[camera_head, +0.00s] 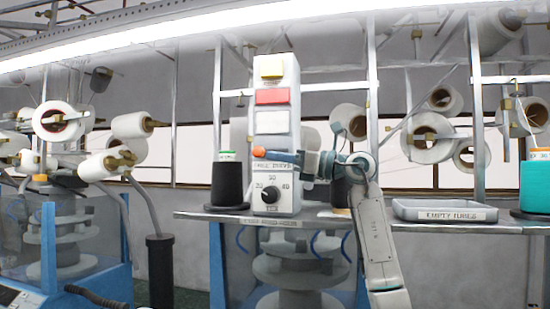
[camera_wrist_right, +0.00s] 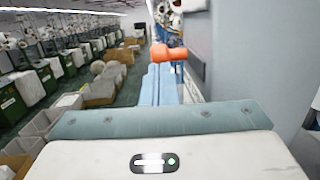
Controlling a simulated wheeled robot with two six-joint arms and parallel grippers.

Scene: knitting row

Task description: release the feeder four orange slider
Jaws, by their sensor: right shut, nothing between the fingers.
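A small orange knob, the slider (camera_head: 259,151), shows at the front of the upright grey control box in the head view. In the right wrist view the orange slider (camera_wrist_right: 168,53) stands just beyond the ends of my blue fingers. My right gripper (camera_head: 277,156) reaches in from the right across the box front, its tips close to the slider. The fingers (camera_wrist_right: 160,80) are together with nothing between them. Whether they touch the slider, I cannot tell. The slider's feeder number is not readable. My left gripper is not in view.
The control box (camera_head: 273,122) has yellow, red and white buttons and a black dial (camera_head: 270,194). A black yarn cone (camera_head: 228,184) stands left of it. A grey tray (camera_head: 445,210) marked "EMPTY TUBES" and a teal cone (camera_head: 535,185) are at right.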

